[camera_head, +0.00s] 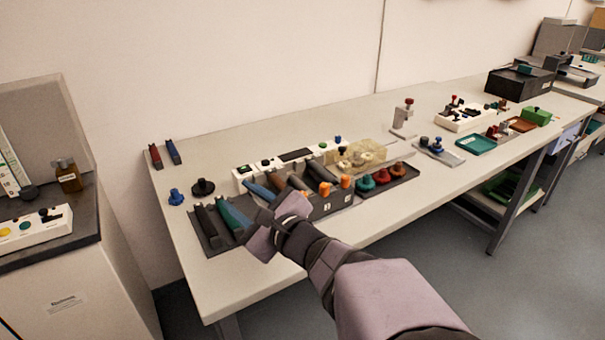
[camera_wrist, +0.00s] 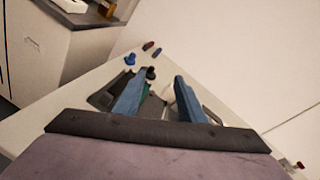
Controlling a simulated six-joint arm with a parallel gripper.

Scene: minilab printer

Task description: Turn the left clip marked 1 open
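The clip marked 1 (camera_head: 326,188) is an orange knob on the front of a dark grey unit (camera_head: 312,208), in the head view. A white label with a 1 is below it. A second orange clip (camera_head: 345,181), over a label 2, is to its right. My gripper (camera_head: 252,206) is to the left of the unit, above the dark tray, apart from clip 1. In the wrist view, my gripper's two blue fingers (camera_wrist: 160,79) are spread apart with nothing held between them. I cannot make out clip 1 in the wrist view.
A dark tray (camera_head: 212,246) with a black and a teal cartridge lies left of the unit. Red and green knobs sit in a tray (camera_head: 397,188) at right. A white control box (camera_head: 243,174) stands behind. The table's front left (camera_head: 235,285) is clear.

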